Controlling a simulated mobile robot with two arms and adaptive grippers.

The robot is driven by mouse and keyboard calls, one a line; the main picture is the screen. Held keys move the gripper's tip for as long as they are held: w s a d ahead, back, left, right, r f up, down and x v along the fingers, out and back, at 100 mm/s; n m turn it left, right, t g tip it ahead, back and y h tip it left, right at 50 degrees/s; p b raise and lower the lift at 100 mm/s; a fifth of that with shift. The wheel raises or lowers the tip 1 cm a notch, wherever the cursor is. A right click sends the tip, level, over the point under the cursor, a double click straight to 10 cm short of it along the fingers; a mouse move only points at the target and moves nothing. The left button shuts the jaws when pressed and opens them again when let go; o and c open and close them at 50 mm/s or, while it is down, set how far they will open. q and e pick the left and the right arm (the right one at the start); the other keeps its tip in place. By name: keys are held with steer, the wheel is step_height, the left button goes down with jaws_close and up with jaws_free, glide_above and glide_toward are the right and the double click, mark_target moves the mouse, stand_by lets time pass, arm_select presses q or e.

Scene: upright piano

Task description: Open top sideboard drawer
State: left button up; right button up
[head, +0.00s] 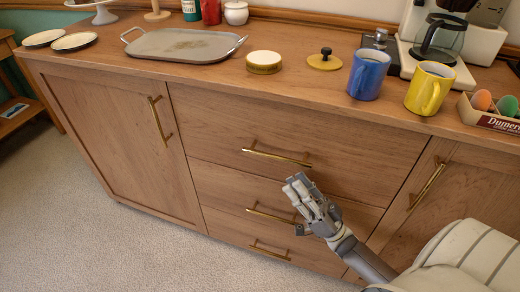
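The wooden sideboard (180,73) has a middle column of stacked drawers. The top drawer (290,125) is closed, its front flush with the sideboard, and its brass bar handle (277,157) is in full view. My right gripper (296,182) comes in from the lower right. Its fingertips appear just below the right end of the top handle, in front of the drawers, and no contact with the handle shows. Nothing is seen between its fingers, and their gap cannot be made out. My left gripper is out of view.
Lower drawers have brass handles (272,214), the upper one partly behind my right gripper. Doors flank the drawers. On top are a metal tray (182,45), a blue mug (368,74), a yellow mug (430,88) and a coffee maker (440,40). Carpet (120,240) in front at left is clear.

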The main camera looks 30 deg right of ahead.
mark_target(274, 157)
steer(key=x, duration=1)
steer(key=shift+s+r+p, duration=0.1)
steer(key=shift+r+p, duration=0.05)
steer(key=shift+p, duration=0.2)
steer(key=shift+c, duration=0.2)
jaws_close()
